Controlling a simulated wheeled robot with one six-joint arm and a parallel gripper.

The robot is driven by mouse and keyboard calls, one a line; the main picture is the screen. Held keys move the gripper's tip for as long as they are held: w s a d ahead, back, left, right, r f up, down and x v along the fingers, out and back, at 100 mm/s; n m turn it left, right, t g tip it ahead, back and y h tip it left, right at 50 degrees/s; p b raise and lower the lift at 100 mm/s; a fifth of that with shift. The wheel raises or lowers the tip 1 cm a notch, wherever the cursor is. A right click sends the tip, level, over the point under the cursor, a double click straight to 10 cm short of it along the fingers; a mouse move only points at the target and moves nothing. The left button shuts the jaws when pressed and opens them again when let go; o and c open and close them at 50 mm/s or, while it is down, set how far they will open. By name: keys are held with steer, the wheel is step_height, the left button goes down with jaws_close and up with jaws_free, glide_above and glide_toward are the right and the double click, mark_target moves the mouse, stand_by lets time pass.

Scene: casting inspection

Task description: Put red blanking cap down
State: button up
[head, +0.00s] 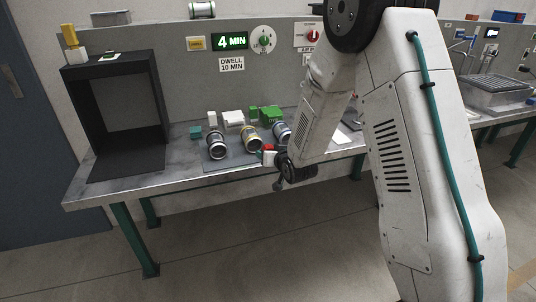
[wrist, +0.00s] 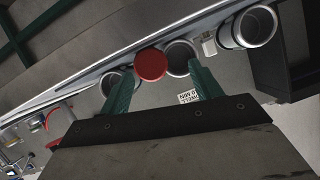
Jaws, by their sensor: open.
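The red blanking cap (wrist: 150,65) shows as a round red disc in the wrist view, between my two green fingertips. A gap shows on each side of it, so my gripper (wrist: 158,68) is open around it and not clamped. In the head view a small red patch (head: 268,147) shows at the bench's front edge, beside my wrist. I cannot tell whether the cap touches the bench. Three metal castings stand behind it: a left one (head: 217,146), a yellow-banded middle one (head: 251,138) and a right one (head: 282,132), partly hidden by my arm.
The grey bench (head: 100,193) has a black open-fronted booth (head: 78,120) at its left end. White and green blocks (head: 270,114) stand behind the castings. A panel reads "4 MIN" (head: 230,41). A second bench with a tray (head: 490,90) is at right.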

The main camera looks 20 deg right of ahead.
steer(key=a+v, duration=0.1)
steer(key=v, duration=0.8)
steer(key=s+d+f+g+h, duration=0.1)
steer(key=s+f+g, duration=0.2)
steer(key=s+g, duration=0.15)
steer(key=s+d+f+g, duration=0.2)
steer(key=s+g, duration=0.1)
steer(key=s, duration=0.2)
steer(key=s+r+g, duration=0.2)
steer(key=s+r, duration=0.9)
steer(key=s, duration=0.3)
steer(key=s+a+r+n+g, duration=0.1)
steer(key=s+r+g, duration=0.1)
steer(key=s+r, duration=0.9)
steer(key=s, duration=0.3)
steer(key=shift+a+r+n+g, duration=0.15)
steer(key=shift+r+n+g, duration=0.15)
steer(key=shift+r+g, duration=0.05)
